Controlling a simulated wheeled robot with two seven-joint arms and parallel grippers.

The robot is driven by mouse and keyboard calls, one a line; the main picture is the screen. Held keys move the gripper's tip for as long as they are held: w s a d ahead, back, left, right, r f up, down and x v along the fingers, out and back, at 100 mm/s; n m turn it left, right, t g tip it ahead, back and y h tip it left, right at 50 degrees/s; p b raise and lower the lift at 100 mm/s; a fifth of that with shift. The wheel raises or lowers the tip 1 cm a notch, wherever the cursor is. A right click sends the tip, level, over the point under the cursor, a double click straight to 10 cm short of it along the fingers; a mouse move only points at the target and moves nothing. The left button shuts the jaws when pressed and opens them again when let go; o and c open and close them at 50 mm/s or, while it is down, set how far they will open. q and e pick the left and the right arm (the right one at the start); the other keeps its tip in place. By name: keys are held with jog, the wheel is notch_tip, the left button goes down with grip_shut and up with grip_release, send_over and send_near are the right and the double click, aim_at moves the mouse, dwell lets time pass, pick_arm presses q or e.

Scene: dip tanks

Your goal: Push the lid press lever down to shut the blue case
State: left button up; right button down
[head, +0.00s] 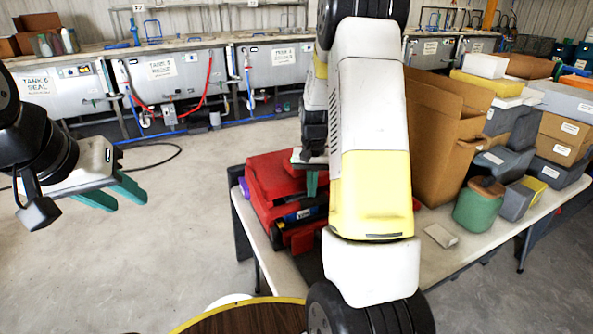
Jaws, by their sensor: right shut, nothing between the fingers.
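A red press-like unit (268,174) stands at the left end of the table, partly hidden behind my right arm. A dark item with a blue strip (300,214) shows in its front opening; I cannot tell whether it is the blue case. I cannot make out the lever clearly. My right gripper (312,186) is shut and empty, its green fingertips pointing down over the red unit's right part. I cannot tell whether they touch it. My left gripper (117,196) is open and empty, above the floor, well left of the table.
The table (462,262) holds a tall cardboard box (437,140), a green canister (478,205) and stacked grey and brown boxes on the right. A round wooden top (240,318) lies at the bottom. Dip tanks (165,80) line the back wall.

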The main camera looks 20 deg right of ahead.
dwell(0.3)
notch_tip(320, 180, up, 13)
dwell(0.8)
